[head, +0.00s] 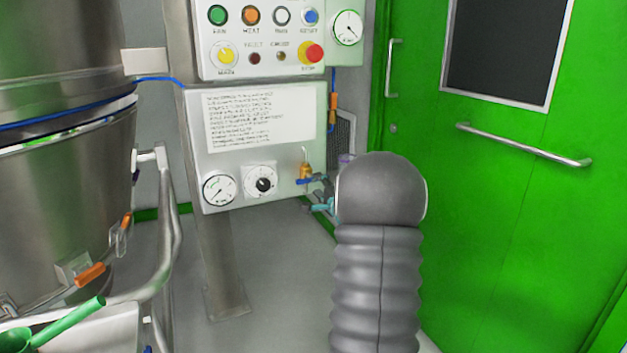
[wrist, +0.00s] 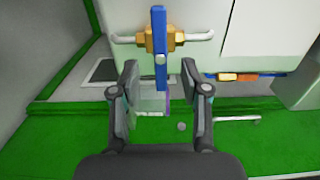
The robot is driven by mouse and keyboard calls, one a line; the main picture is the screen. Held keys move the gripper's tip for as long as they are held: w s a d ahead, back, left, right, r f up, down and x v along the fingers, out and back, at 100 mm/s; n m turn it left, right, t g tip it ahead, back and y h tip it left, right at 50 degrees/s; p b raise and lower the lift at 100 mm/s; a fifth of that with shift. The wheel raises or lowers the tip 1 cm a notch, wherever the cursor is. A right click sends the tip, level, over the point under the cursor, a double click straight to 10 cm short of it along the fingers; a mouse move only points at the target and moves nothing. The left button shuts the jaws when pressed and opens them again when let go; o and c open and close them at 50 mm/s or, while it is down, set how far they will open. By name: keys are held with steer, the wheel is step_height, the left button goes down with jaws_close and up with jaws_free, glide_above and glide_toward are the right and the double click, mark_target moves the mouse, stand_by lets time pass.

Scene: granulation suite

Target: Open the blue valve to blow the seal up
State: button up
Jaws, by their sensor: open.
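The blue valve's flat blue lever (wrist: 160,48) lies crosswise to its pipe in the wrist view, on a brass body (wrist: 178,40). In the head view the brass valve body (head: 305,171) is on the right side of the lower panel, with part of the blue lever (head: 304,181) showing. My gripper (wrist: 160,80) is open. The lever's lower end appears between its two fingers in the wrist view, with a gap on each side. In the head view my arm's dark wrist hides most of the gripper.
The panel (head: 225,170) carries a pressure gauge (head: 219,189) and a black knob (head: 263,184). A control box (head: 265,40) with coloured buttons is above. A green door (head: 500,220) with a bar handle (head: 520,145) is at right. A steel vessel (head: 60,210) stands at left.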

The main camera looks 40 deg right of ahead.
mark_target(314, 180)
steer(key=shift+x, duration=2.5)
steer(key=shift+d, duration=0.1)
jaws_close()
